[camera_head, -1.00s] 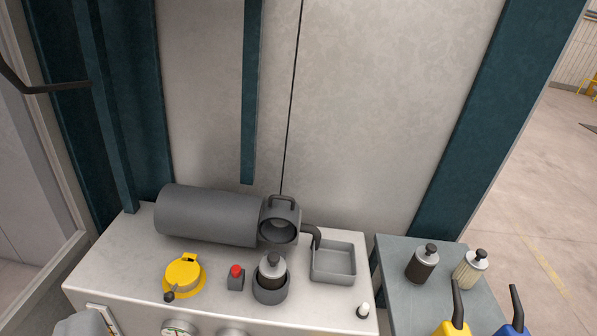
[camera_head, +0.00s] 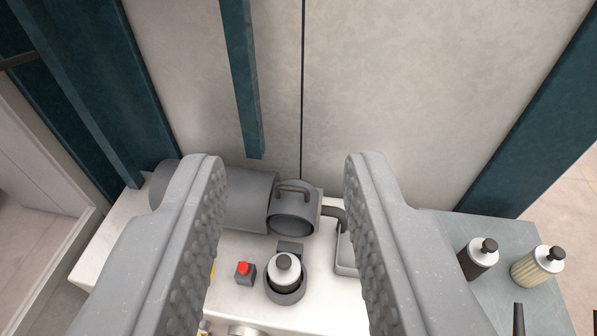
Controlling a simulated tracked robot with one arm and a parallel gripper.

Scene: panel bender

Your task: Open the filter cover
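A grey end piece with a dark arched handle (camera_head: 293,189) sits at the right end of a grey horizontal cylinder (camera_head: 245,195); it looks like the filter cover, though nothing labels it. Its round front faces me. Below it, a filter with a silver top and dark knob (camera_head: 285,266) stands upright in a round grey cup (camera_head: 286,296). My gripper (camera_head: 284,165) is open and empty. Its two ribbed fingers stand wide apart to the left and right of the handle and filter, nearer to the camera. I cannot tell the exact distance.
A red button (camera_head: 244,269) stands left of the cup. A grey tray (camera_head: 345,256) and bent pipe (camera_head: 333,213) are partly behind the right finger. A tall panel rises behind.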

